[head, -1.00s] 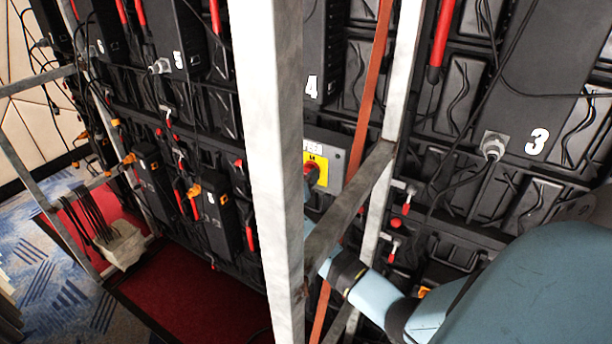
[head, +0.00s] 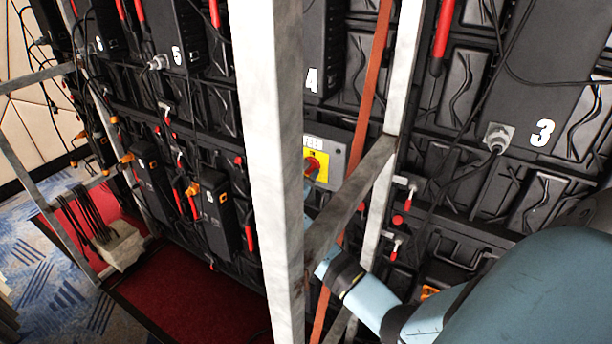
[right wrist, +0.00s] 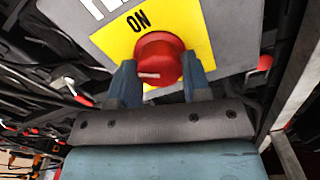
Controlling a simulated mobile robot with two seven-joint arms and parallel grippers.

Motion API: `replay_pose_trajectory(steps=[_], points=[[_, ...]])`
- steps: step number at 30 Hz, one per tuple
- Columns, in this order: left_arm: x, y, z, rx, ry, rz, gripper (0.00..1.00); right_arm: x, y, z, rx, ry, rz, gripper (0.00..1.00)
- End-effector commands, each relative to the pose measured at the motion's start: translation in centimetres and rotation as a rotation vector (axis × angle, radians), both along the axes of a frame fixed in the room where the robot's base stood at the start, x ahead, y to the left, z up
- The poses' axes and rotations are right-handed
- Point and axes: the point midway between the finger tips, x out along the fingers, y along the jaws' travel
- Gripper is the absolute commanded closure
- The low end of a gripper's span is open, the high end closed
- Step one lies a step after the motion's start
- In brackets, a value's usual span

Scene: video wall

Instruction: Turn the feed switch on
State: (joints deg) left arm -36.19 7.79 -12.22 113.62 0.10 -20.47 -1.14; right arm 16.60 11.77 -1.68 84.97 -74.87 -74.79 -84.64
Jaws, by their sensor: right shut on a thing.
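The feed switch is a red rotary knob (right wrist: 160,54) on a yellow plate (right wrist: 208,48) fixed to a grey box. The word ON is printed above and left of the knob. A short pale mark on the knob lies nearly level on its lower left side. My right gripper (right wrist: 160,80) has one finger on each side of the knob and is shut on it. In the head view the knob (head: 312,164) shows on its grey box (head: 336,150), just right of the thick pale post. That post hides much of my right gripper there. My left gripper is not in view.
The thick pale post (head: 268,150) and a slanting grey bar (head: 352,196) stand close to my right arm. An orange strap (head: 370,85) runs past the box. Black numbered panels with hanging cables fill the back. Red carpet (head: 190,300) lies lower left.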

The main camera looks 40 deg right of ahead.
Motion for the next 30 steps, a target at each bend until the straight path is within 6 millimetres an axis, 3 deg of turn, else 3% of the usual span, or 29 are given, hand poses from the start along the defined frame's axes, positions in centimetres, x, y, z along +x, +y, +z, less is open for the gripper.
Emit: replay_pose_trajectory(steps=[20, 30], points=[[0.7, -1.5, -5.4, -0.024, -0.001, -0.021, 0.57, 0.1, 0.1, -0.5, 0.178, -0.615, -0.001, 0.8], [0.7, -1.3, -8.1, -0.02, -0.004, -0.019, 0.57, 0.1, 0.1, -0.3, 0.248, -0.855, 0.0, 0.8]])
